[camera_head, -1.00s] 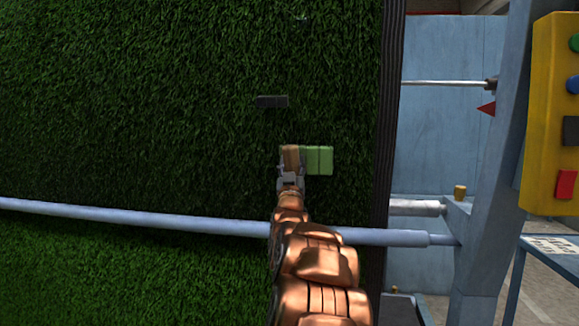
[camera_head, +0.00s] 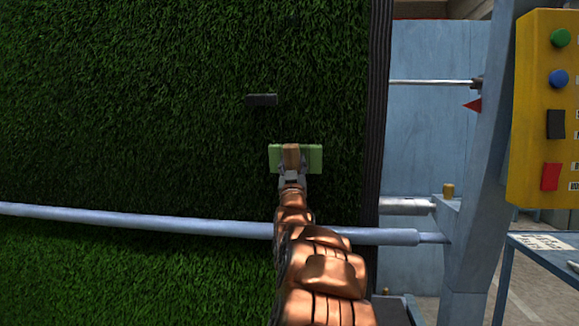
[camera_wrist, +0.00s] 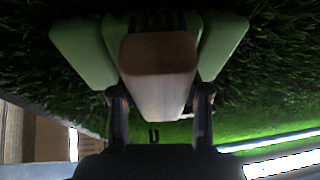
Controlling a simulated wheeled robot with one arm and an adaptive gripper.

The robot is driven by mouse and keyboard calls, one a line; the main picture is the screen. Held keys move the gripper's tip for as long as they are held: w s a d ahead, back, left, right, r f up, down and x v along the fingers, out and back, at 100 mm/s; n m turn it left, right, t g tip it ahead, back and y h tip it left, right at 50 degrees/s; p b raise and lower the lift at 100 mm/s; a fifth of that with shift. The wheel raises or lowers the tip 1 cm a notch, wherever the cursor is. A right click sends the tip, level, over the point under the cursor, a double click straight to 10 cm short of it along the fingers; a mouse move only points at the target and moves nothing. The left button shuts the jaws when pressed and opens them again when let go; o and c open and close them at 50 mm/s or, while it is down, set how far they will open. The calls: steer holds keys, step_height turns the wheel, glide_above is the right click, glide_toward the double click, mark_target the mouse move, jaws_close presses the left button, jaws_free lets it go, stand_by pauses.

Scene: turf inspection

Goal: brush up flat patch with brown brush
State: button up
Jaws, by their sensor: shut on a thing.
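My gripper (camera_head: 291,176) is shut on the brown brush (camera_head: 291,156), a block with a wooden-looking face. The brush also shows in the wrist view (camera_wrist: 158,70), between the two fingers, with dark bristle-like strips behind it.
The upright turf (camera_head: 150,90) fills the left. A grey rail (camera_head: 130,220) crosses below, in front of the turf. A blue frame post (camera_head: 480,180) and yellow button panel (camera_head: 545,110) stand at the right.

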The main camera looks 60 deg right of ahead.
mark_target(310, 155)
steer(key=s, duration=0.1)
steer(key=s+d+b, duration=0.1)
steer(key=shift+s, duration=0.4)
steer(key=shift+s+d, duration=0.1)
steer(key=shift+s, duration=0.05)
steer(key=shift+s+d+r+b, duration=0.15)
steer(key=shift+s+d+b, duration=0.2)
steer(key=shift+s+b, duration=0.35)
steer(key=shift+s+d+b, duration=0.15)
steer(key=shift+s, duration=0.35)
steer(key=shift+s+d+b, duration=0.15)
steer(key=shift+s, duration=0.35)
steer(key=shift+s+d+b, duration=0.2)
steer(key=shift+s+b, duration=0.2)
steer(key=shift+s, duration=0.5)
steer(key=shift+a+f, duration=0.1)
steer(key=shift+f, duration=0.15)
